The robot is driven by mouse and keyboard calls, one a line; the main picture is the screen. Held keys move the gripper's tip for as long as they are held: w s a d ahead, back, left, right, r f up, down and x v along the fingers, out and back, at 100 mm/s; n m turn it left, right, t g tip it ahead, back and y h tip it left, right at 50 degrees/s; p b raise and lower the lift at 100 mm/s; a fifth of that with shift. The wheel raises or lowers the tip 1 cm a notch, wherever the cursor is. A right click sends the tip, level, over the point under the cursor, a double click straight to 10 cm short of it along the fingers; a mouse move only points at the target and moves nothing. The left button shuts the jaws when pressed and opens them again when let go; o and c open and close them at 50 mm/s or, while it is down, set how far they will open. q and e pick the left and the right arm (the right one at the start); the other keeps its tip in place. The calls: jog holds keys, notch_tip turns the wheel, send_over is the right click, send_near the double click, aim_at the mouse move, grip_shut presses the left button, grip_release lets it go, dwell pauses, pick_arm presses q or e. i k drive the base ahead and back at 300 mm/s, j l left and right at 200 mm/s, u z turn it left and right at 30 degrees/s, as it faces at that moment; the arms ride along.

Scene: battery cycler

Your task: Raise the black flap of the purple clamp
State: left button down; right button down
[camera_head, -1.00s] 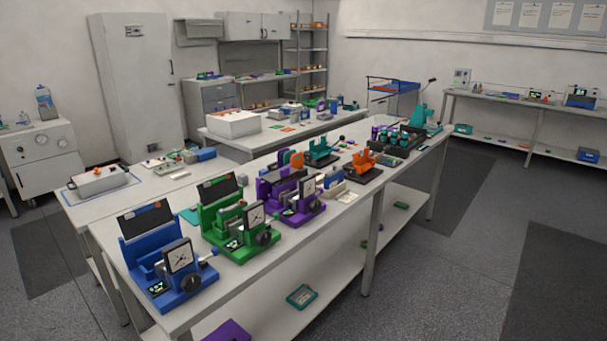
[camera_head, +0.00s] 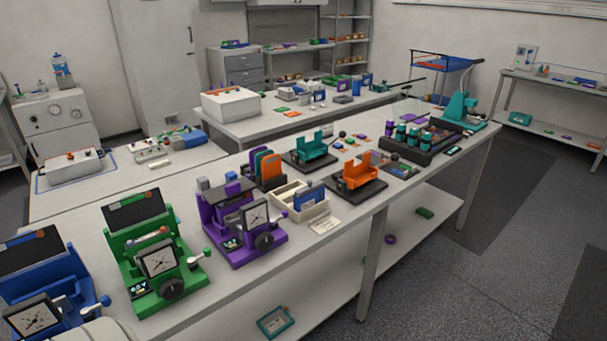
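The purple clamp (camera_head: 238,252) stands on the long white table, right of the green clamp. It has a square dial (camera_head: 255,217) and a dark round knob (camera_head: 264,242) at its front.
Right of the purple clamp are a cream tray (camera_head: 318,209), an orange holder (camera_head: 358,176) and a teal holder (camera_head: 312,149). Coloured plates (camera_head: 268,166) stand close behind it. Open grey floor (camera_head: 430,270) lies to the right of the table's front edge.

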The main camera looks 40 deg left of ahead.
aim_at(219, 195)
jog(key=i+j+z, duration=0.2)
jog(key=i, duration=1.6)
jog(key=i+l+u, duration=0.15)
jog(key=i+u, duration=0.3)
jog(key=i+l+u, duration=0.3)
jog(key=i+u, duration=0.2)
jog(key=i+l+u, duration=0.6)
jog(key=u, duration=0.25)
jog(key=i+l+u, duration=0.2)
jog(key=u, duration=0.2)
jog(key=i+l+u, duration=0.15)
jog(key=l+u, duration=0.25)
jog(key=i+l+u, duration=0.1)
jog(key=u, duration=0.3)
